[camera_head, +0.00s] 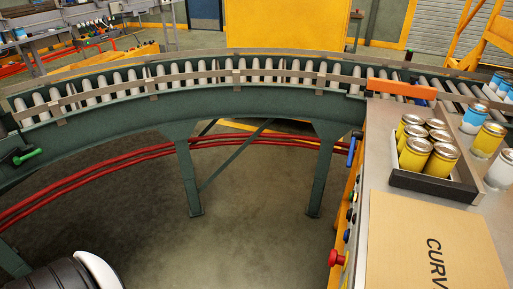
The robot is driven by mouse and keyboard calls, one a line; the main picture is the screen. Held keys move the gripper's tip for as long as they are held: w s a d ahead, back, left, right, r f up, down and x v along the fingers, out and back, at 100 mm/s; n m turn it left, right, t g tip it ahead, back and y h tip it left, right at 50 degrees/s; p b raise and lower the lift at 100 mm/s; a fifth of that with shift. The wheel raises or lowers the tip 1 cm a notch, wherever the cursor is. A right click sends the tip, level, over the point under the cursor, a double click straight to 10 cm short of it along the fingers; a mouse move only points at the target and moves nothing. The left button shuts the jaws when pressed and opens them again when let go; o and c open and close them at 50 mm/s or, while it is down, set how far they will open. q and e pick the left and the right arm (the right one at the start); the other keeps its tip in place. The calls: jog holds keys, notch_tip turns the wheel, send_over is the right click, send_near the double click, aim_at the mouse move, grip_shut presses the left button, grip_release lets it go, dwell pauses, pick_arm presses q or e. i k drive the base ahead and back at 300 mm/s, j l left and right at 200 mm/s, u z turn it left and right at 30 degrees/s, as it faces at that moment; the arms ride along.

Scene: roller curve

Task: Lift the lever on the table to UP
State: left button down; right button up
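A lever with a blue handle (351,152) is on the left side of the metal table (378,163), near its far corner. Its handle stands roughly upright, but its set position cannot be read. Another small lever with a green handle (28,156) is at the far left, on the near side of the conveyor. I cannot tell from the picture which of them is the named lever. Neither of my grippers shows in the head view. A black and white rounded part at the bottom left seems to be my own body.
A curved roller conveyor (180,108) spans the back. On the table are a tray (432,190) of yellow cans and a cardboard box (430,240). An orange bar (401,89) crosses the conveyor's end. A red button (336,258) is on the table's side. The floor (255,200) between is clear.

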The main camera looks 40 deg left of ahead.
aim_at(358, 135)
jog(key=i+j, duration=0.1)
jog(key=j, duration=0.3)
jog(key=i+j, duration=0.1)
jog(key=j, duration=0.35)
jog(key=i+j, duration=0.1)
jog(key=j, duration=0.3)
jog(key=u, duration=0.15)
